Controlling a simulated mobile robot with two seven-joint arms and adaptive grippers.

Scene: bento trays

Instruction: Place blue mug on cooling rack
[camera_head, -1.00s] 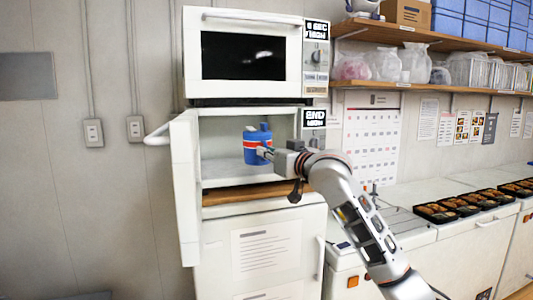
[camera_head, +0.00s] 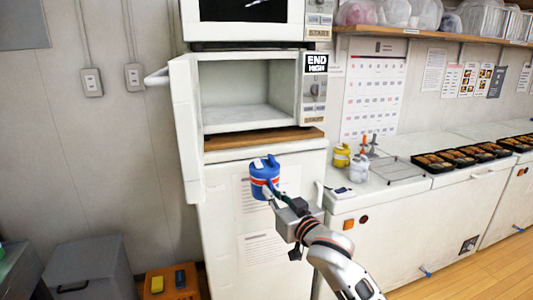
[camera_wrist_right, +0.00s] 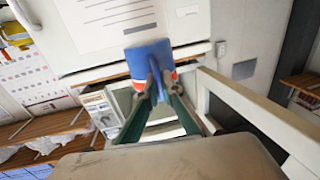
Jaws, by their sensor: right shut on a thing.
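The blue mug (camera_head: 264,172), with a red and white band, is held by my right gripper (camera_head: 274,196) in front of the white cabinet below the open microwave. The right gripper is shut on it; in the right wrist view the fingers (camera_wrist_right: 156,88) close on the mug (camera_wrist_right: 149,58). A thin wire rack (camera_head: 392,169), which looks like the cooling rack, lies on the white counter to the right, apart from the mug. My left gripper is not in view.
The lower microwave (camera_head: 248,92) is empty, its door (camera_head: 186,130) open to the left. A yellow mug (camera_head: 341,156) and a white mug (camera_head: 359,168) stand left of the rack. Several black food trays (camera_head: 432,163) line the counter on its right.

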